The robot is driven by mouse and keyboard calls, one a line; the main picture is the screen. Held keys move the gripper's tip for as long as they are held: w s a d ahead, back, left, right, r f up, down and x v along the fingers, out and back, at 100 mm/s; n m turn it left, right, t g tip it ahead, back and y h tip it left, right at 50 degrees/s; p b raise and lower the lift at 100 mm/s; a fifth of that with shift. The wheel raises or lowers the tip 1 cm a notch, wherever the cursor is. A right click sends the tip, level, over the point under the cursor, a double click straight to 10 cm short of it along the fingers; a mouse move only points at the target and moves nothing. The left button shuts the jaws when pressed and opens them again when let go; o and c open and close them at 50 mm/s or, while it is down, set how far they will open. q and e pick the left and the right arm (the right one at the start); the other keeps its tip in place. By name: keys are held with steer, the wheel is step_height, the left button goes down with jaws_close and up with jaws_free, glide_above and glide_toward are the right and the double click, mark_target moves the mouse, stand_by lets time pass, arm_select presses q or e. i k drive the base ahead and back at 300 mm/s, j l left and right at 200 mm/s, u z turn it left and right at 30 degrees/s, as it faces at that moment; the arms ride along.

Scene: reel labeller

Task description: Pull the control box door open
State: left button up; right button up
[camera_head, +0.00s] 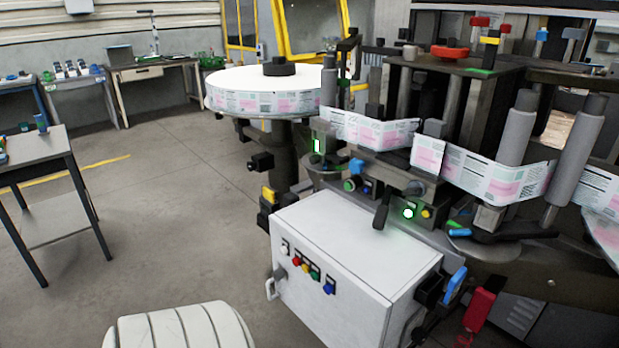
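The control box (352,250) is a white box at the lower middle, mounted in front of the labelling machine. Its front door (322,297) faces the lower left and looks flush with the box, so it appears closed. The door carries a row of small coloured buttons (306,267) and a blue knob (329,286). A pale handle (271,289) with a grey latch part (280,273) sits at the door's left edge.
The labelling machine (440,170) with its label web and rollers stands behind the box. A large label reel (262,90) is behind it to the left. Red and blue parts (481,307) jut out right of the box. Open floor (170,230) lies left, with a table (45,170) beyond.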

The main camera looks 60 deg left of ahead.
mark_target(354, 315)
steer(key=u, duration=1.8)
